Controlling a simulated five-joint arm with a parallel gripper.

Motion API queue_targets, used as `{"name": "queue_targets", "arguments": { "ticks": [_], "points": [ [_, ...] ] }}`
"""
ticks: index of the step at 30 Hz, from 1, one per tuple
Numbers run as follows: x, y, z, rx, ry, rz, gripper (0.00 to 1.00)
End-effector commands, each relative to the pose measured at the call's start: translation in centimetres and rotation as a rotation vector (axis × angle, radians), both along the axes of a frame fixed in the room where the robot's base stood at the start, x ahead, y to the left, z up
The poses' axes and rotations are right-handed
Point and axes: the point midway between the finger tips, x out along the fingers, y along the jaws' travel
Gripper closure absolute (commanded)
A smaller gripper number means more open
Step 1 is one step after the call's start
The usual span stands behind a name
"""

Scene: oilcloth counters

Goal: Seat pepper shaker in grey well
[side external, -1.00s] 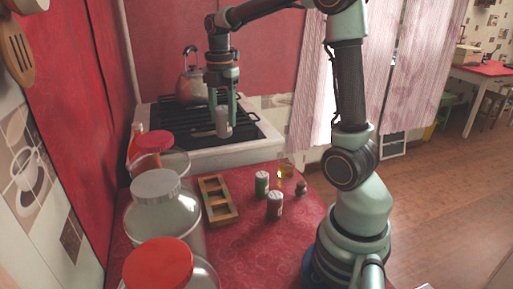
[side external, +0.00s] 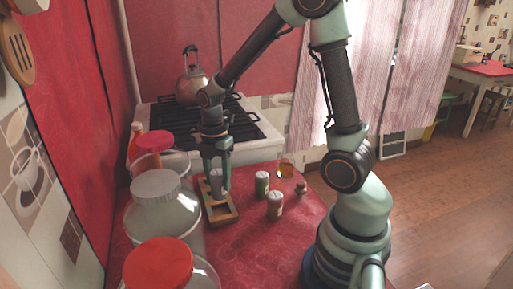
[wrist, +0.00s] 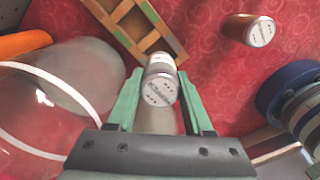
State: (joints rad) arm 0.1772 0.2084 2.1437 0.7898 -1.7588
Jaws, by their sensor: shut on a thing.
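My gripper (side external: 217,180) points down and is shut on a greyish shaker with a pale cap (side external: 218,186), taken as the pepper shaker. In the wrist view the shaker's dotted cap (wrist: 160,90) shows between the two green fingers. The wooden rack with square wells (side external: 222,222) lies on the red counter under the gripper; it also shows in the wrist view (wrist: 172,42). In the side view the shaker overlaps the rack's middle and far part. I cannot tell whether its base is inside a well or above it. The grey well cannot be picked out.
A green shaker (side external: 262,184), a brown shaker (side external: 275,206), an amber glass (side external: 286,169) and a small shaker (side external: 301,188) stand right of the rack. Large lidded jars (side external: 165,215) stand close on its left. The stove (side external: 250,130) is behind. The front counter is clear.

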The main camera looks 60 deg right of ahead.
Motion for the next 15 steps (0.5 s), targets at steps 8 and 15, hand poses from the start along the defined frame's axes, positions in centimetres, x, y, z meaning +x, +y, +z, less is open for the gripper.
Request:
{"name": "queue_targets", "arguments": {
  "ticks": [8, 15],
  "points": [
    [-0.1, 0.0, -2.7, 0.001, 0.003, 0.0, 1.0],
    [-0.1, 0.0, -5.7, 0.001, 0.004, 0.0, 1.0]
  ]
}}
